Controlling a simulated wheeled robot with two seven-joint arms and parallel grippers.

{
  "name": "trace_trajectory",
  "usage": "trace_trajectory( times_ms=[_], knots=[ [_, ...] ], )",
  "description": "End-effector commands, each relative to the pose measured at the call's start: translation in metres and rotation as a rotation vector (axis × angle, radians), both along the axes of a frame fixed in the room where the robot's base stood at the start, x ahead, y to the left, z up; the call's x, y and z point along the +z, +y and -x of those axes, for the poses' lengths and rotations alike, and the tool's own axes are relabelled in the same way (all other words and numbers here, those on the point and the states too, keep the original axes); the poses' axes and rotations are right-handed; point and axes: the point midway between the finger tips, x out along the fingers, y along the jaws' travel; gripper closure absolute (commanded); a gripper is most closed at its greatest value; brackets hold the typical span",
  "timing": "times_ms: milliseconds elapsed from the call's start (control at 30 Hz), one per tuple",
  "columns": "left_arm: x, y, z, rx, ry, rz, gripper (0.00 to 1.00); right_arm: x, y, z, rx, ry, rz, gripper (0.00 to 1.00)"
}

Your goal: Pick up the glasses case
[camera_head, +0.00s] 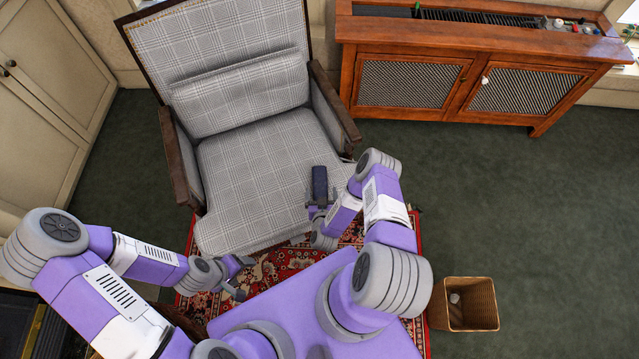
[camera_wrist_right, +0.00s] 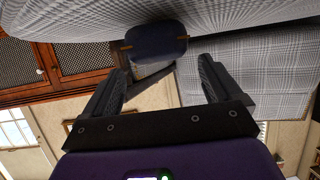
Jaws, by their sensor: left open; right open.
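A dark blue glasses case (camera_head: 319,183) lies on the front right part of the grey plaid armchair seat (camera_head: 245,180). In the right wrist view the case (camera_wrist_right: 155,40) is just past the fingertips, roughly centred between them, with small brown bits at its sides. My right gripper (camera_head: 319,206) is open at the near end of the case. Its two dark fingers (camera_wrist_right: 162,72) hold nothing, and I cannot tell whether they touch the case. My left gripper (camera_head: 241,277) is open and empty, low over the rug in front of the chair.
The chair's wooden armrests (camera_head: 336,108) stand up on both sides of the seat. A red patterned rug (camera_head: 275,264) lies in front of it. A wicker basket (camera_head: 470,304) is at the right, and a wooden radiator cabinet (camera_head: 465,70) is at the back. Green carpet is clear between them.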

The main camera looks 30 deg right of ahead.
Motion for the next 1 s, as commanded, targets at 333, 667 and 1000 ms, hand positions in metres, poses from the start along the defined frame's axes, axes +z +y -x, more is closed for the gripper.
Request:
trace_trajectory(
  times_ms=[333,667,1000],
  knots=[
    [-0.016,0.0,0.0,0.0,0.0,0.0,0.27,-0.017,-0.015,-0.034,0.0,0.0,0.0,0.08],
    [-0.016,0.0,0.0,0.0,0.0,0.0,0.27,-0.016,-0.015,-0.034,0.001,0.001,-0.001,0.27],
    [-0.016,0.0,0.0,0.0,0.0,0.0,0.27,-0.016,-0.015,-0.034,0.001,0.0,0.0,0.68]
  ],
)
